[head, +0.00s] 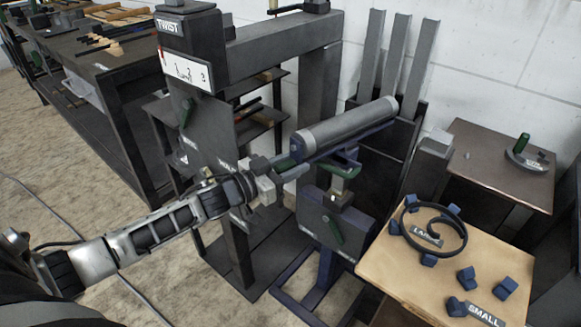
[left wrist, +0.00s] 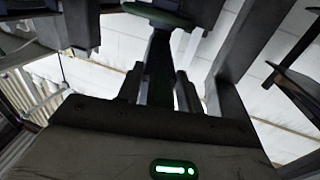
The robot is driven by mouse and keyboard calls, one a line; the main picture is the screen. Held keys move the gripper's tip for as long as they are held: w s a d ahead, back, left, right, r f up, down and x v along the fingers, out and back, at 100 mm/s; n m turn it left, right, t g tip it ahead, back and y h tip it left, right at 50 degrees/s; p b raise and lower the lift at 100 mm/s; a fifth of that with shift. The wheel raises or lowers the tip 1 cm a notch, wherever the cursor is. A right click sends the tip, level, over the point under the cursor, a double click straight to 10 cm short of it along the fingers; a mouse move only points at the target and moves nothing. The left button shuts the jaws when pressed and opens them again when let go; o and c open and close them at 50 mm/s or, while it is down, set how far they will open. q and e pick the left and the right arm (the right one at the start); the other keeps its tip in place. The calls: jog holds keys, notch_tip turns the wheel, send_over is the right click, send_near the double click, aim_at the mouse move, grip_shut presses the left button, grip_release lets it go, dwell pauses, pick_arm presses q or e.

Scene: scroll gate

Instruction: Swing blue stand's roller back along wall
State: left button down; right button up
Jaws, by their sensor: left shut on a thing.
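The blue stand (head: 335,222) is in the middle of the head view, with a green lever on its front. The grey roller (head: 347,124) lies on a dark blue arm on top of the stand, slanting from near left to far right, its far end towards the wall. My left gripper (head: 277,178) is at the roller's near end, shut on what looks like the handle of the roller's arm; the exact contact is hard to see. In the left wrist view the fingers (left wrist: 160,88) flank a dark bar, with a green rounded part above. My right gripper is out of view.
A dark frame marked TWIST (head: 196,60) stands close left of the stand. Grey upright posts (head: 395,50) rise behind the roller by the white wall (head: 490,70). A wooden table (head: 400,270) with a black scroll (head: 462,232) and blue blocks is at right.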

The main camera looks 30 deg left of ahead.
pick_arm(q)
jog(key=shift+a, duration=0.1)
jog(key=c, duration=1.2)
grip_release()
jog(key=shift+c, duration=0.2)
jog(key=p+v, duration=0.1)
jog(key=v, duration=1.5)
jog(key=shift+p, duration=0.35)
jog(key=shift+w, duration=0.1)
